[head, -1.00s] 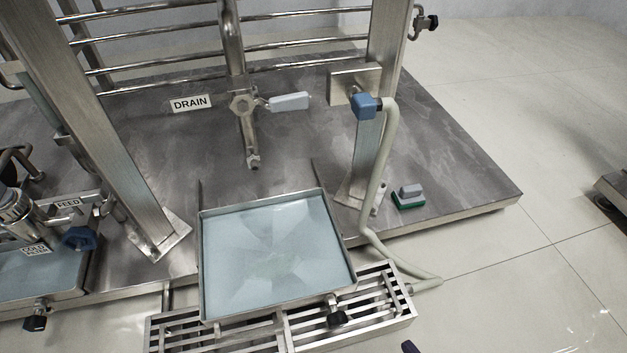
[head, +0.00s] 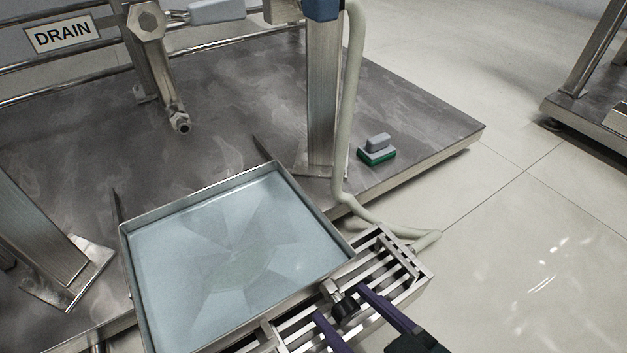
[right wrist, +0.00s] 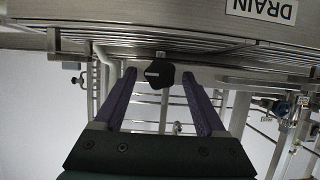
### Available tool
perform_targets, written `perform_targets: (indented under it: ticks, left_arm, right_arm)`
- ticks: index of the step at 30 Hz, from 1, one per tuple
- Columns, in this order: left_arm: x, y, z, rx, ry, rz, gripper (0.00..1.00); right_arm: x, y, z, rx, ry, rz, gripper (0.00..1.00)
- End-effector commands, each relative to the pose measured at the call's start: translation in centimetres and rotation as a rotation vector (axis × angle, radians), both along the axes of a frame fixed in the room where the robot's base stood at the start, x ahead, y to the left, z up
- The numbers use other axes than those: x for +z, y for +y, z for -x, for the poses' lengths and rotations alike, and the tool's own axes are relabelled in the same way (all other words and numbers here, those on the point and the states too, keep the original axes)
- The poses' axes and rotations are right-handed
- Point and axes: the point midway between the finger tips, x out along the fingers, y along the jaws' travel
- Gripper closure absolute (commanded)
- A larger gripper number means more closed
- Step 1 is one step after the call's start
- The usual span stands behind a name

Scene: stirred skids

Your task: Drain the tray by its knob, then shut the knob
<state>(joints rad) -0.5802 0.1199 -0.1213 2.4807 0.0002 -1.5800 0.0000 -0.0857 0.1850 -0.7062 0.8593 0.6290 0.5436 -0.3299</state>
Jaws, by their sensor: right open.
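The tray (head: 235,255) is a square, shallow metal pan filled with pale bluish liquid, at the lower left of centre in the head view. Its black knob (head: 346,311) sits on a short metal fitting at the tray's front edge, above a slatted grate. My right gripper (head: 340,303) is open, with its two purple fingers pointing at the knob from the lower right. In the right wrist view the knob (right wrist: 160,74) shows between the spread fingertips, a pale mark on its face. I cannot tell whether the fingers touch it. My left gripper is not in view.
The slatted metal grate (head: 400,262) lies under the tray's front. A pale hose (head: 345,130) runs down a post to the floor. A green and grey block (head: 377,150) rests on the metal platform. A DRAIN label (head: 62,34) and a spout (head: 180,122) stand behind.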

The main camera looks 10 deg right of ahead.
Motion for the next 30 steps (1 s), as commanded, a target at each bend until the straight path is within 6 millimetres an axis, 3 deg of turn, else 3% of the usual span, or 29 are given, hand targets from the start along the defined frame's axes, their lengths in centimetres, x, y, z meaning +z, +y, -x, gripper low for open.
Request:
perform_targets:
  ticks: [5, 13, 30]
  left_arm:
    - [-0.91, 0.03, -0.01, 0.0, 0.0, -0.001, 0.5]
    - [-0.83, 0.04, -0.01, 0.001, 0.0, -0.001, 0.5]
    - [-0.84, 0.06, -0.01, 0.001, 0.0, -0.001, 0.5]
  right_arm:
    - [-0.59, 0.44, -1.16, -0.001, 0.001, -0.002, 0.27]
    - [-0.52, 0.46, -1.23, 0.0, 0.001, -0.001, 0.28]
    - [-0.54, 0.44, -1.18, 0.0, 0.002, 0.0, 0.92]
